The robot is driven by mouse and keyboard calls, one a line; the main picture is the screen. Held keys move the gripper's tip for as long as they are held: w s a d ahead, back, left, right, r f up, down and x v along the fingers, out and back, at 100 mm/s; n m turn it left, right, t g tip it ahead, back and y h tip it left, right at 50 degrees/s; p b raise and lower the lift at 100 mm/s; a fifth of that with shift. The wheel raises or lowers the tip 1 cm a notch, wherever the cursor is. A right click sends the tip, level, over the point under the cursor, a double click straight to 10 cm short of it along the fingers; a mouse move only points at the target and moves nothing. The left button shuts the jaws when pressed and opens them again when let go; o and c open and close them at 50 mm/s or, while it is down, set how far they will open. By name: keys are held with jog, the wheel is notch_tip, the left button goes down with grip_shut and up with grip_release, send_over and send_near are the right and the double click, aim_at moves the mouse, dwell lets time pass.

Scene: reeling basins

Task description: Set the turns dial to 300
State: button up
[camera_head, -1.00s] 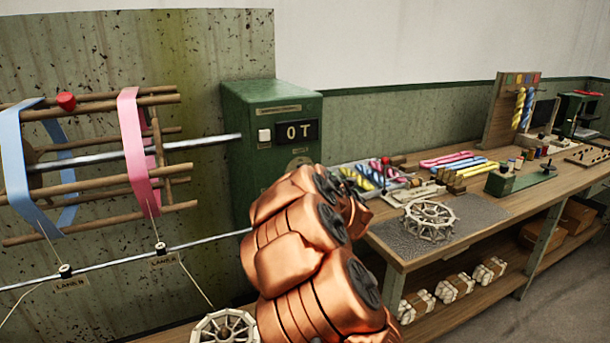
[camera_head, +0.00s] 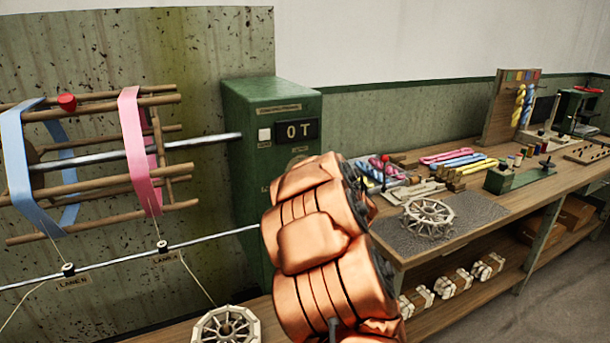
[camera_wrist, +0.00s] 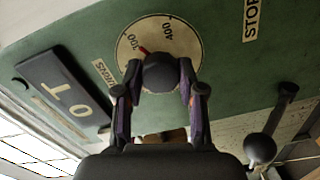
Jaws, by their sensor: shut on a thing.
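The turns dial (camera_wrist: 187,37) is a cream disc on the green box (camera_head: 238,130), with marks 300 and 400 showing in the wrist view. Its dark round knob (camera_wrist: 160,73) has a red pointer (camera_wrist: 145,50) directed close to the 300 mark; I cannot tell if it is exactly on it. My gripper (camera_wrist: 160,82) is shut on the knob, one finger on each side. In the head view my copper arm hides the gripper and most of the dial.
A display reading 0T (camera_head: 297,132) and a white button (camera_head: 264,135) are above the dial. A black lever with a round knob (camera_wrist: 260,148) stands near the gripper in the wrist view. A reel with ribbons (camera_head: 130,130) is left; a cluttered bench (camera_head: 480,225) is right.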

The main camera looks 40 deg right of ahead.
jog(key=o, duration=1.1)
jog(key=shift+o, duration=0.2)
jog(key=v, duration=1.2)
jog(key=shift+w, duration=0.1)
